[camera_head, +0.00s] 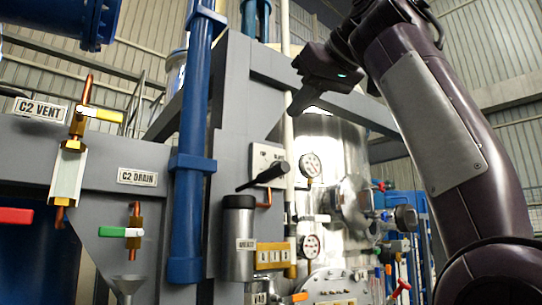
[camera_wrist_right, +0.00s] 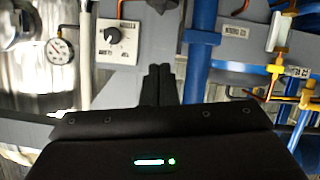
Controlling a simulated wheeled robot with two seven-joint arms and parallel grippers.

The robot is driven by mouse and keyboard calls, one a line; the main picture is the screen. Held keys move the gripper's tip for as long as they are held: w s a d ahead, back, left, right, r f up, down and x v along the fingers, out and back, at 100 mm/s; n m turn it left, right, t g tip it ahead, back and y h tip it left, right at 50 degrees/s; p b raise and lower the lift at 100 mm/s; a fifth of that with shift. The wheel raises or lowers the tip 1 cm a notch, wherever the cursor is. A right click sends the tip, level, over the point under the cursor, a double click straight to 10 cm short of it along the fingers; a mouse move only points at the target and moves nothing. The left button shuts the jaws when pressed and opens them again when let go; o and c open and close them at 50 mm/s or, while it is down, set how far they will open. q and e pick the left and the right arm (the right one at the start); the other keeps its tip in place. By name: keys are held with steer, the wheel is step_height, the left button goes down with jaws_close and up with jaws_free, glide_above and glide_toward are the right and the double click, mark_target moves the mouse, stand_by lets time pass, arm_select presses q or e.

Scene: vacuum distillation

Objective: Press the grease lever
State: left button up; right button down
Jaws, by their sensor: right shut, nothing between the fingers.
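My right gripper (camera_head: 294,110) comes down from the upper right. It is shut and empty, above the lever in the picture and apart from it. In the right wrist view its closed fingers (camera_wrist_right: 158,84) point up the picture. A dark shape at the top edge there may be the lever; I cannot tell. My left gripper is not in view.
A blue vertical pipe (camera_head: 190,150) stands left of the lever. A pale panel with a knob (camera_wrist_right: 116,40) is behind the lever. Gauges (camera_head: 310,165) and a shiny vessel (camera_head: 345,150) are to the right. C2 valves (camera_head: 85,113) are at the left.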

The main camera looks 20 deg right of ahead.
steer(key=p, duration=0.2)
glide_above(260, 178)
steer(key=s+d, duration=0.2)
steer(key=s, duration=0.1)
steer(key=f, duration=0.3)
steer(key=shift+s+a+f, duration=0.2)
steer(key=shift+f, duration=0.15)
steer(key=shift+s+d+f, duration=0.15)
steer(key=shift+s+f, duration=0.05)
steer(key=shift+f, duration=0.4)
steer(key=shift+s+d+f, duration=0.1)
steer(key=shift+s+f, duration=0.05)
steer(key=shift+f, duration=0.4)
steer(key=shift+w+d+f, duration=0.1)
steer(key=shift+f, duration=0.4)
